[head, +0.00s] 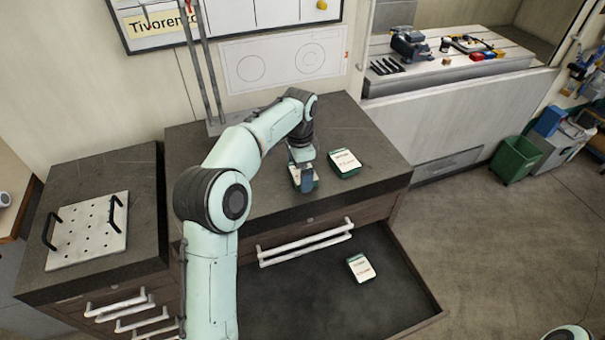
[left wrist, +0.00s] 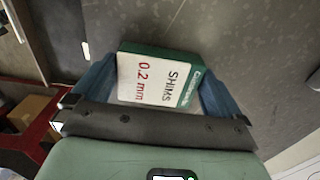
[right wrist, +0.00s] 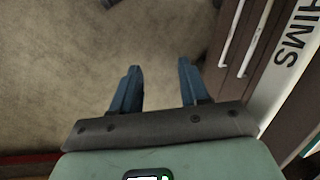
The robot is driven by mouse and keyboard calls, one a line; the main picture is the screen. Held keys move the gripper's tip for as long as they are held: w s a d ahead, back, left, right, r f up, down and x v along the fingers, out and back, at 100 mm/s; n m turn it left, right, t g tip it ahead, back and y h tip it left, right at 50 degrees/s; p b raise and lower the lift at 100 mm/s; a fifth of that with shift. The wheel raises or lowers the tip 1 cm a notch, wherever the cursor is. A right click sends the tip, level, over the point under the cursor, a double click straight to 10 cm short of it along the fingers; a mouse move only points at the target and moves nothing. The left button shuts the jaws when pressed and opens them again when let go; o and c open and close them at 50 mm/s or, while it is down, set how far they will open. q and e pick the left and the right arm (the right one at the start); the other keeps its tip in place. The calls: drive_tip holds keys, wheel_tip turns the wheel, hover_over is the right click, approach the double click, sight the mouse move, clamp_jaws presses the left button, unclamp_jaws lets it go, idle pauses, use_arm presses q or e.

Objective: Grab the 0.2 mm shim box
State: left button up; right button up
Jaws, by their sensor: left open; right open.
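The 0.2 mm shim box (left wrist: 155,80) is a green box with a white label reading "SHIMS 0.2 mm" in the left wrist view. In the head view that box (head: 296,184) stands on the dark cabinet top, partly covered by my gripper. My left gripper (head: 306,178) is open right above it, and its blue fingers (left wrist: 150,95) lie on either side of the box with small gaps. My right gripper (right wrist: 157,90) is open and empty above the floor in the right wrist view.
A second shim box (head: 344,163) stands close by on the cabinet top (head: 370,150). A third (head: 361,268) lies in the open drawer (head: 310,300) below. A perforated plate with handles (head: 88,232) lies on the left cabinet. A green bin (head: 515,160) stands at the right.

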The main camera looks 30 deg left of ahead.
use_arm(q)
drive_tip(key=shift+f, duration=0.1)
drive_tip(key=c, duration=0.8)
drive_tip(key=shift+c, duration=0.2)
